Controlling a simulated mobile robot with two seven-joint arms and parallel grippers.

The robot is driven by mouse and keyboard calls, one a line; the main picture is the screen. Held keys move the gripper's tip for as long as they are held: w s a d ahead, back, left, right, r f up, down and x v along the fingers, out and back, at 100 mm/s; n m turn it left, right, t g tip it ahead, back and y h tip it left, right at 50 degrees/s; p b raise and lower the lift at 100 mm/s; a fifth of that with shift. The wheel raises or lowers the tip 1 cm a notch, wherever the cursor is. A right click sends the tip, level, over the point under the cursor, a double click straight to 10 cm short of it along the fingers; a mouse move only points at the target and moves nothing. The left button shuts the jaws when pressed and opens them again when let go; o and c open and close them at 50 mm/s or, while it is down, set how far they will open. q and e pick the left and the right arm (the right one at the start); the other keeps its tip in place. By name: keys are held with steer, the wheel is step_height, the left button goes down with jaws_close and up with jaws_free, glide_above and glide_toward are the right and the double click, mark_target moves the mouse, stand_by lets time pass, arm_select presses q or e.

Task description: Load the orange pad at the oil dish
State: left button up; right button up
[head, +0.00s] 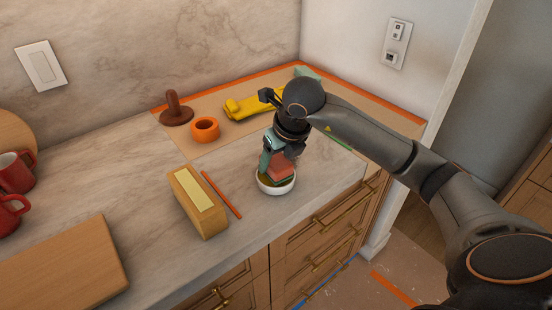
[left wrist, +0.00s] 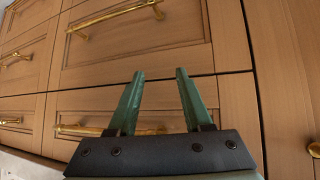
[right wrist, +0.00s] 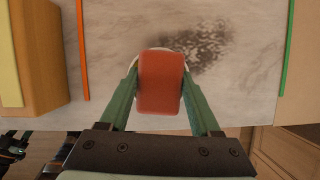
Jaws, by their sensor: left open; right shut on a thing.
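The orange-red pad (right wrist: 161,82) is held between the green fingers of my right gripper (right wrist: 161,88). In the head view the pad (head: 281,166) is over the white oil dish (head: 276,189), with its lower part at or inside the rim. Dark yellowish oil shows in the dish. I cannot tell whether the pad touches the oil. In the right wrist view the pad hides most of the dish, and only a pale rim shows behind it. My left gripper (left wrist: 154,95) is open and empty in front of wooden drawers.
A wooden block with a pale yellow top (head: 199,197) and an orange stick (head: 221,194) lie left of the dish. Behind are an orange ring (head: 205,129), a brown knobbed tool (head: 175,111) and a yellow tool (head: 250,104). A dark smudge (right wrist: 203,45) marks the marble. Red mugs (head: 14,172) stand far left.

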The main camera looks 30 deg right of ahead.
mark_target(276, 160)
steer(key=shift+f+b, duration=0.6)
stand_by(1.8)
steer(key=shift+r+p, duration=2.5)
steer(key=shift+r, duration=1.1)
